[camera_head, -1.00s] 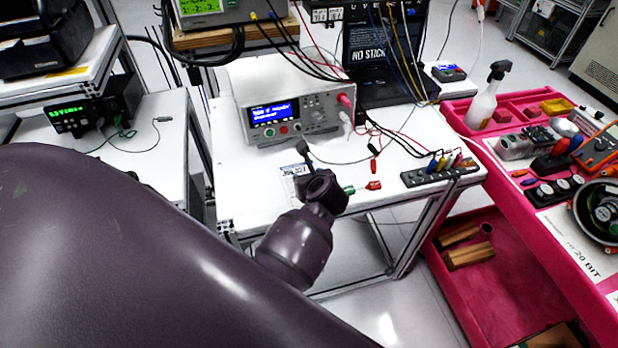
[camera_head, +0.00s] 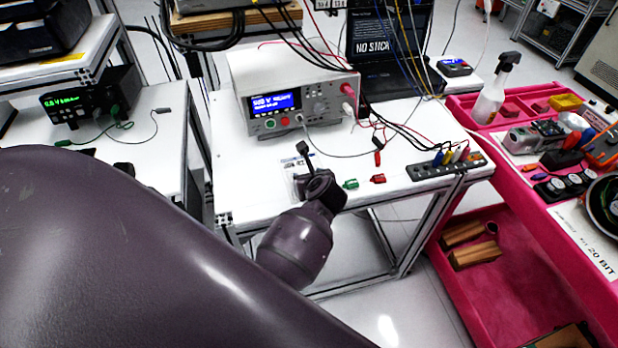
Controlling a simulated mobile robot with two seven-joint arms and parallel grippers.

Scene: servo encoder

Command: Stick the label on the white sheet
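A small whitish printed piece (camera_head: 294,165), which may be the label, shows at the left front of the white table (camera_head: 240,180), partly hidden behind my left gripper (camera_head: 305,165). I cannot tell whether it lies on the table or is held. The gripper is small and dark, seen from behind over the table's front edge, and its finger opening is not clear. A white sheet with "20 BIT" print (camera_head: 590,240) lies on the pink cart at the right. My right gripper is not in view.
A power supply (camera_head: 290,100) with cables stands behind the gripper. Green (camera_head: 350,184) and red (camera_head: 378,179) clips lie to its right, then a black socket strip (camera_head: 440,168). The pink cart (camera_head: 480,190) holds a spray bottle (camera_head: 495,90) and tools.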

